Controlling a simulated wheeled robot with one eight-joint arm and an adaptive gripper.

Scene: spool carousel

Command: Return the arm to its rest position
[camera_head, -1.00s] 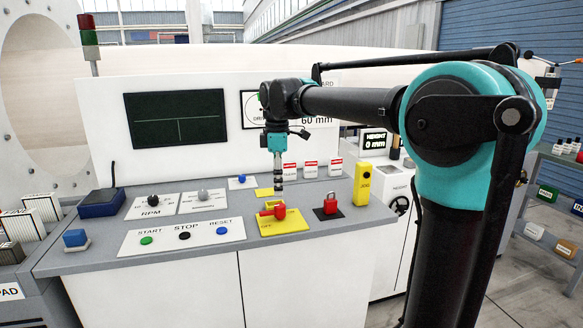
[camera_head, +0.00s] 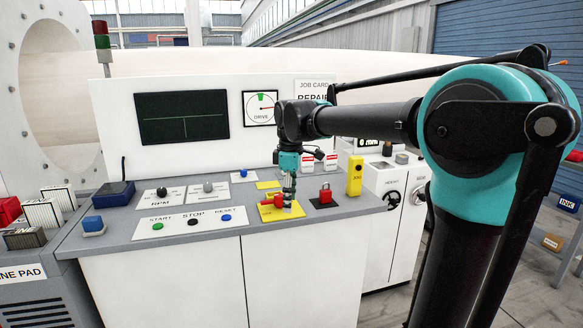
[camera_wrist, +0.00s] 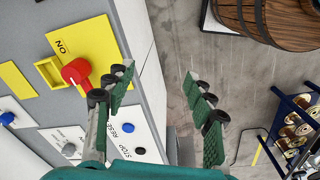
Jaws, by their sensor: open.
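My gripper (camera_head: 289,197) hangs from the arm over the front of the grey console, close to a red rotary handle (camera_head: 278,202) on a yellow plate (camera_head: 267,213). In the wrist view, my gripper (camera_wrist: 158,80) has its two fingers spread wide with nothing between them. The red handle (camera_wrist: 75,71) lies just beyond the left finger there, and that finger hides part of it. The plate (camera_wrist: 82,42) reads "ON" in that view. I cannot tell whether the finger touches the handle.
START, STOP and RESET buttons sit on a white panel (camera_head: 190,224) to the left. In the wrist view, bare floor (camera_wrist: 215,75) and a wooden barrel (camera_wrist: 285,22) lie right.

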